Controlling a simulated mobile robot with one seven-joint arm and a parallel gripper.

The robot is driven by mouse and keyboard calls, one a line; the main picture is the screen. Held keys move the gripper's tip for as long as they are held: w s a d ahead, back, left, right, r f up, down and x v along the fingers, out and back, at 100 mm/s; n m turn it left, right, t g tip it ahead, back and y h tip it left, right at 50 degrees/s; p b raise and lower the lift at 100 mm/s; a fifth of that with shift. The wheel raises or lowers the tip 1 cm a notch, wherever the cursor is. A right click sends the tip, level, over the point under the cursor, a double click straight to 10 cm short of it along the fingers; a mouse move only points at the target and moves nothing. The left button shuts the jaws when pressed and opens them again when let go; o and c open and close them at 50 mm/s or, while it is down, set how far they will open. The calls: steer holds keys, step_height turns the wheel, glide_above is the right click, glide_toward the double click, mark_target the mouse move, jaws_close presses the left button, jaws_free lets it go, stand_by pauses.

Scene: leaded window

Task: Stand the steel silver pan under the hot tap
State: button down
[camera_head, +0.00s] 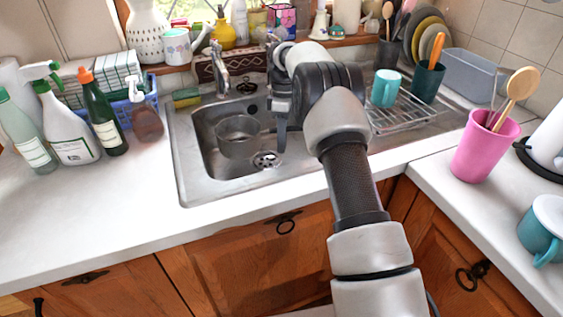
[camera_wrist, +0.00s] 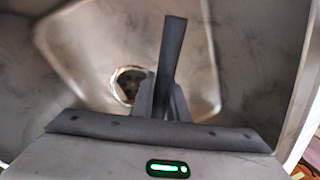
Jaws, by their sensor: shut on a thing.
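The steel pan (camera_head: 238,137) is in the left part of the sink basin, looking upright, in the head view. It is below and slightly right of a silver tap (camera_head: 220,75) at the back rim; I cannot tell whether it is directly under the spout. My gripper (camera_head: 281,134) reaches down into the basin on the pan's right, where its handle points. The gripper is shut on the pan, apparently by the handle. In the wrist view a dark bar (camera_wrist: 171,55) stands between the fingers, probably the handle. The pan's bowl is not clear there.
The sink (camera_head: 185,165) has a drain (camera_head: 266,160) in its floor. Several bottles (camera_head: 100,115) stand to the left. A wire rack (camera_head: 405,117) with a teal mug (camera_head: 386,88) stands to the right. The front counter is clear.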

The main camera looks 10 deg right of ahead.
steer(key=shift+f+b, duration=0.6)
steer(key=shift+f, duration=2.85)
steer(key=c, duration=1.7)
jaws_free()
